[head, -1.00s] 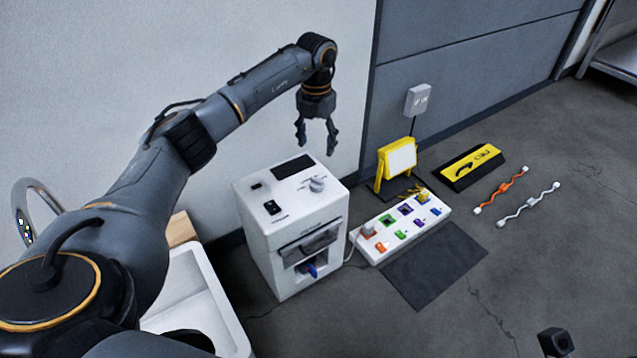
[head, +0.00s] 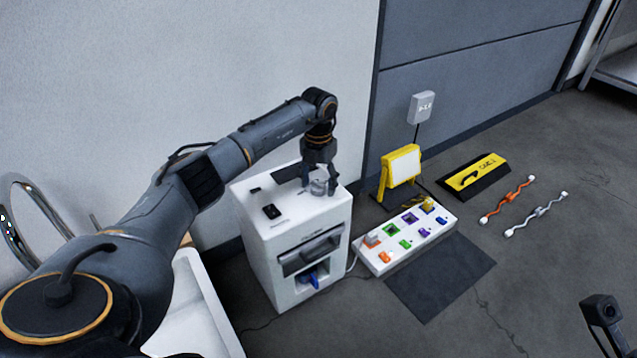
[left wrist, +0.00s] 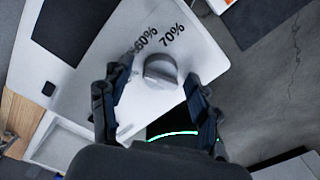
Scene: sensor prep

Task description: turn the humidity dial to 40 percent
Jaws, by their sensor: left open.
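The humidity dial (head: 319,187) is a round grey-white knob on top of a white box-shaped machine (head: 268,238). My left gripper (head: 318,190) points down at the dial, its open fingers around or just above it; contact cannot be told. In the left wrist view the dial (left wrist: 161,70) lies between and ahead of the two fingertips (left wrist: 155,88). The printed marks "60%" and "70%" show beside the dial; other marks are hidden by a finger. Where the dial points is not clear.
A white power strip (head: 408,242) with coloured sockets stands right of the machine, beside a dark mat (head: 440,275). A yellow lamp (head: 401,168), a yellow-black block (head: 472,175) and orange and white cables lie farther right. A wall stands close behind.

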